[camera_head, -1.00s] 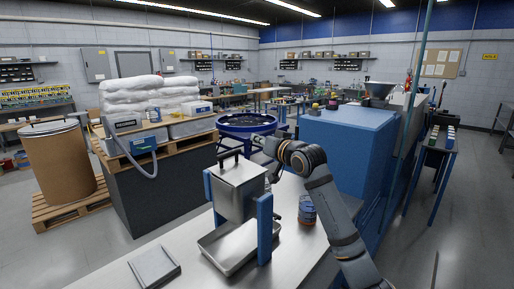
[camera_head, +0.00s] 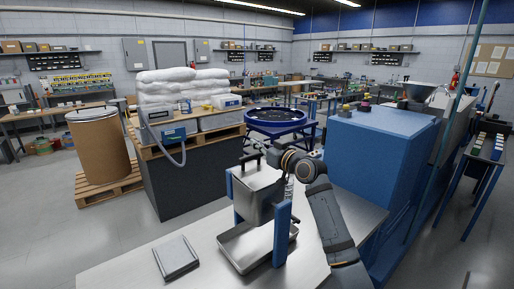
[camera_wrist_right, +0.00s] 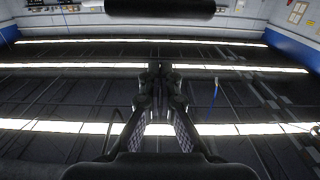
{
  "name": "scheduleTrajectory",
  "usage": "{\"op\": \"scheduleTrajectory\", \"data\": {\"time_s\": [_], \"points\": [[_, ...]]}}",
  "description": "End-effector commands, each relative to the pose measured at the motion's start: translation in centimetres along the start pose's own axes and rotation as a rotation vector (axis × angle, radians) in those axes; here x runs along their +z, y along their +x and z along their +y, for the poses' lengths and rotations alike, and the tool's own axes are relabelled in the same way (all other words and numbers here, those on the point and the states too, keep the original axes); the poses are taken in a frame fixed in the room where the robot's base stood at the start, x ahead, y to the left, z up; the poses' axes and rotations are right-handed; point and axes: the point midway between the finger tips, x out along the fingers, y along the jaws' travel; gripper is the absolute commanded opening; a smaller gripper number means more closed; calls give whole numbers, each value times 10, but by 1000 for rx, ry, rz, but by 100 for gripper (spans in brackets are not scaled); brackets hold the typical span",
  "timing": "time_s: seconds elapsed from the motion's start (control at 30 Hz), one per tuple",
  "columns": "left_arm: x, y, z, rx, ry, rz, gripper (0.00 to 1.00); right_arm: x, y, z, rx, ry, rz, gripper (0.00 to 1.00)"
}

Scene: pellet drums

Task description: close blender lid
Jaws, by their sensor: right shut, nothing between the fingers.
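The blender (camera_head: 256,206) is a metal box held between blue uprights on the bench near the middle of the head view. Its grey lid (camera_head: 260,179) shows at the top, with a dark bar handle (camera_head: 250,157) at the back. I cannot tell whether the lid is fully down. My right gripper (camera_head: 270,153) is just behind and right of the handle, partly hidden by its own wrist. In the right wrist view its fingers (camera_wrist_right: 160,72) are together and empty, with the ceiling beyond. My left gripper is not in view.
A metal tray (camera_head: 238,252) sits under the blender. A flat grey plate (camera_head: 177,257) lies on the bench at left. A large blue cabinet (camera_head: 375,150) stands to the right, and a dark block with a pallet (camera_head: 190,137) stands behind left.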

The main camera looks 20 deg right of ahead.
Motion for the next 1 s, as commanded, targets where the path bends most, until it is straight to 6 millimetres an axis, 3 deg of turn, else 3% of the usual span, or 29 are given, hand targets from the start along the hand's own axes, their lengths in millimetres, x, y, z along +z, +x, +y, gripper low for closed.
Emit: {"op": "scheduleTrajectory", "data": {"time_s": [0.07, 0.23, 0.6, 0.9, 1.0], "points": [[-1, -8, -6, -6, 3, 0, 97, 16, 2, 1, 2, 3, -11, 0], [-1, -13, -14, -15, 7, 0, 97, 33, 5, 1, 2, 2, -8, 0], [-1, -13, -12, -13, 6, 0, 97, 38, 6, 2, 3, 0, -6, 0], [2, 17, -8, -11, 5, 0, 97, 58, 12, 2, 3, 2, -6, 0], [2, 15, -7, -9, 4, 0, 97, 57, 13, 2, 3, 2, -10, 0]]}}
